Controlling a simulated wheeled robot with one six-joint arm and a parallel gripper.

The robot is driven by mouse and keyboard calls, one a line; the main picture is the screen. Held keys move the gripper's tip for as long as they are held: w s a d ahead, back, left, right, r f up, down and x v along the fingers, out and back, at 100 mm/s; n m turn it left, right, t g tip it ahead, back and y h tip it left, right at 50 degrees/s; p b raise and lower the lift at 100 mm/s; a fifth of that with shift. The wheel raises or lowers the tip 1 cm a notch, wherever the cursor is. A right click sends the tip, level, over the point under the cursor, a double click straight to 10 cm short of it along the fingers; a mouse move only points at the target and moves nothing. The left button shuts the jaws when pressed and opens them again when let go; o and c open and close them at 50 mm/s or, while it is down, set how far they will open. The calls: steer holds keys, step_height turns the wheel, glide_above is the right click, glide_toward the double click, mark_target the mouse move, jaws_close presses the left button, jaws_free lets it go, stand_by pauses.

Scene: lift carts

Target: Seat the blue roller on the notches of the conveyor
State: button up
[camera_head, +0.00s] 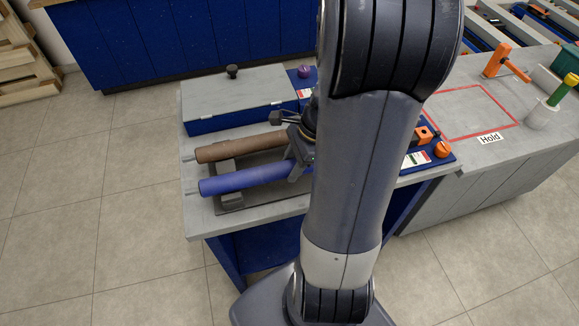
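The blue roller (240,181) lies in front of the brown roller (240,149), both over a dark grey cradle (231,201) on the workbench. Its left end shows a thin metal axle, and its right end is hidden behind my gripper and arm. My gripper (298,150) is at the right part of the rollers, with a dark finger by the blue roller. I cannot tell whether it touches or grips it. At the top right are grey rails with dark cross pieces, which look like the conveyor (508,22); its notches cannot be made out.
A grey-lidded blue box (235,95) stands behind the rollers. Right of my arm are orange tools (500,62), a red-outlined area with a "Hold" label (489,139), and a white cup (543,115) with a green-and-yellow tool. Tiled floor (90,210) is clear at left.

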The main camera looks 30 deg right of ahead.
jaws_close()
